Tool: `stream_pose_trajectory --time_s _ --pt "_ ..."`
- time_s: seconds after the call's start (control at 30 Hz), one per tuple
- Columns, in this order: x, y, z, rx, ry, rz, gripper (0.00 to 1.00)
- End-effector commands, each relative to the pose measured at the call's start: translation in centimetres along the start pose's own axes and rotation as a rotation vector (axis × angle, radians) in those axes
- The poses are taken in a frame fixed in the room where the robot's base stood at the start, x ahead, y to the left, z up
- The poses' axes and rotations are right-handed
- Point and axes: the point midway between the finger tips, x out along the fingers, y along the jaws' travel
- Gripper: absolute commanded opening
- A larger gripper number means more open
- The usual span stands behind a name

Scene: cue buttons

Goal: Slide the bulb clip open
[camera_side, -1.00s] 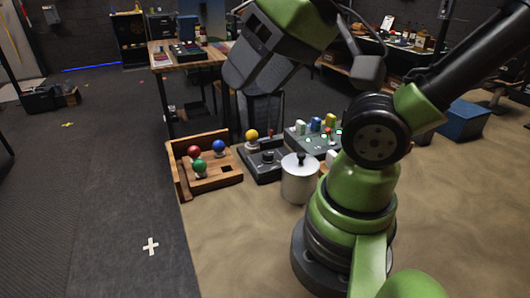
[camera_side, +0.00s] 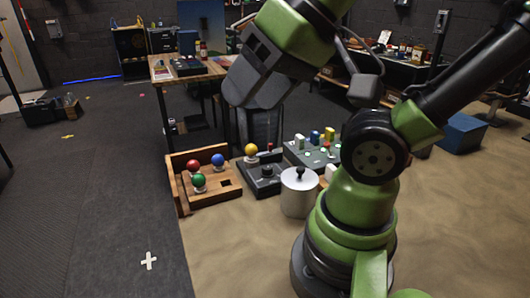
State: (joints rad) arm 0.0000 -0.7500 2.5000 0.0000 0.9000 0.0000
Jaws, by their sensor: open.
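A dark box (camera_side: 264,180) stands on the table, with a yellow bulb (camera_side: 251,149) at its back left and a black knob on top. I cannot make out the bulb clip clearly; it may be part of this box. My gripper (camera_side: 250,100) hangs above and behind the box, pointing down and to the left, and touches nothing that I can see. Its two fingers look close together from this side, and nothing shows between them.
Left of the box is a wooden tray (camera_side: 224,189) with red, blue and green balls. A silver canister (camera_side: 297,197) with a black knob stands just right of the box. Behind it is a grey panel (camera_side: 297,153) with several coloured blocks. The front of the table is bare.

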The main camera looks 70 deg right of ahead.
Motion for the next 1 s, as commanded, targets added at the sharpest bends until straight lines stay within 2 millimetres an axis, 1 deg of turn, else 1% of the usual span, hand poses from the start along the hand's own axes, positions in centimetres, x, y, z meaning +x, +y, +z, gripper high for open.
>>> stream_pose_trajectory --time_s 0.27,0.33,0.37,0.47,0.57,0.67,0.7,0.77,0.8,0.87,0.97,1.0 --pt "0.0 0.0 0.0 0.000 0.000 0.000 0.57" --pt "0.0 0.0 0.0 0.002 0.000 0.001 0.43" --pt "0.0 0.0 -0.2 0.006 -0.001 0.004 0.39" --pt "0.3 0.3 -1.2 0.045 -0.010 0.035 0.39" --pt "1.0 1.1 -3.5 0.133 -0.030 0.100 0.39" --pt "2.3 2.9 -6.6 0.257 -0.055 0.185 0.39" --pt "2.9 3.9 -7.9 0.313 -0.064 0.220 0.39" --pt "3.8 5.6 -9.6 0.394 -0.079 0.271 0.39" --pt "4.5 6.9 -10.6 0.447 -0.089 0.303 0.39" --pt "5.5 9.1 -12.0 0.529 -0.104 0.351 0.39" --pt "7.3 13.4 -13.7 0.669 -0.130 0.426 0.39" --pt "8.0 15.4 -14.1 0.725 -0.141 0.454 0.39"
